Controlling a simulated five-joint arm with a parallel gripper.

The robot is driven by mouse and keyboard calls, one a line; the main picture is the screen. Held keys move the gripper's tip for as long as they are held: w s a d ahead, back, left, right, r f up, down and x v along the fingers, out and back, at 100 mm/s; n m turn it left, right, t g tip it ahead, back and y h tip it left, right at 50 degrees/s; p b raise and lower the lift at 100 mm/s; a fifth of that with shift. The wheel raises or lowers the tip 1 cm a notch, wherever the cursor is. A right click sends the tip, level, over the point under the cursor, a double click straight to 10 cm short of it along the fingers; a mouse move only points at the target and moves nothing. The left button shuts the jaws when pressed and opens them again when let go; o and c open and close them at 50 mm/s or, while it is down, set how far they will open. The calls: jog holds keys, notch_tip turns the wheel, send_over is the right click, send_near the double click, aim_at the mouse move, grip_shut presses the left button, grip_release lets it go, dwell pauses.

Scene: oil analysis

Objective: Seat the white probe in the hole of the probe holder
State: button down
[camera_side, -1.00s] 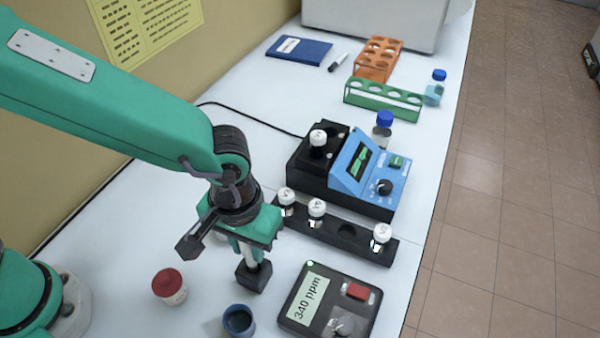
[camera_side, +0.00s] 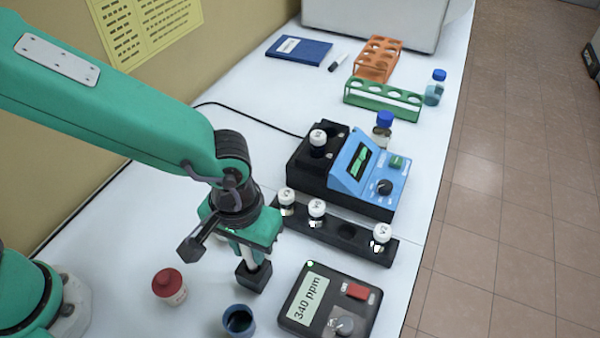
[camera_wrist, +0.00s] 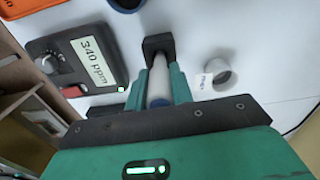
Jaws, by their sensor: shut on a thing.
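The white probe (camera_wrist: 159,80) is between the fingers of my gripper (camera_wrist: 159,88) in the wrist view, with a dark blue end nearest the palm. My gripper also shows in the side view (camera_side: 250,252), shut on the probe and pointing down. The black probe holder (camera_side: 254,276) is a small block on the table directly below it. In the wrist view the holder (camera_wrist: 158,43) is at the probe's far end. The probe's lower end meets the holder's top in the picture. The hole is hidden, so I cannot tell how deep the tip is.
A 340 ppm meter (camera_side: 330,300) stands right of the holder. A black vial rack (camera_side: 345,235) lies behind, with a blue instrument (camera_side: 362,175) farther back.

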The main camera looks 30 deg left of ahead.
jog(key=shift+f, duration=0.9)
dwell(0.5)
jog(key=c, duration=0.8)
grip_release()
jog(key=shift+r, duration=0.1)
jog(key=shift+r, duration=3.4)
